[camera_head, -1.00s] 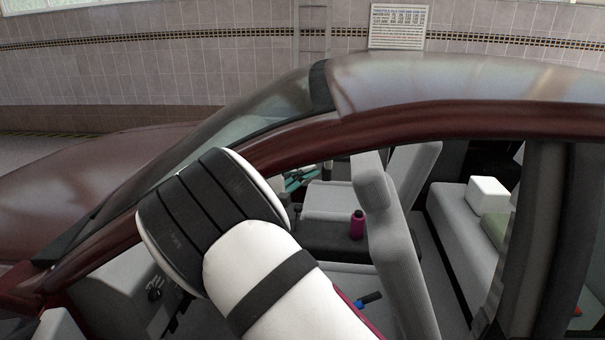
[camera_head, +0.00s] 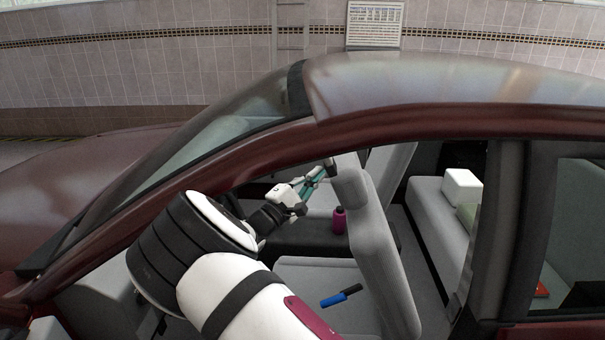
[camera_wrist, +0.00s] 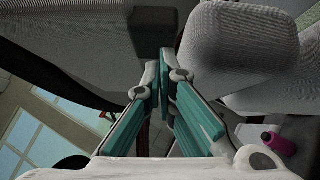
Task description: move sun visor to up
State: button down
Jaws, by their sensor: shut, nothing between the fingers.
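My gripper (camera_head: 323,172) is inside the car, below the roof edge and close to the front seat's headrest. In the wrist view its two teal fingers (camera_wrist: 160,60) have their tips close together, shut and empty. A grey panel (camera_wrist: 75,45), which looks like the sun visor, fills the upper left of the wrist view, beside the fingertips. I cannot tell whether they touch it or how far it is tilted. I cannot make out the visor in the head view, where the roof hides that area.
The front headrest (camera_wrist: 250,45) is just right of the fingers. The dark red roof rail (camera_head: 400,120) runs above my arm. A pink bottle (camera_head: 339,221) stands between the seats, and a blue-handled tool (camera_head: 340,297) lies on the near seat. A white box (camera_head: 461,187) is at the back.

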jog(key=shift+d+r+n+t+p, duration=0.25)
jog(key=shift+d+n+t+p, duration=0.25)
jog(key=shift+d+n, duration=0.55)
jog(key=shift+d, duration=0.1)
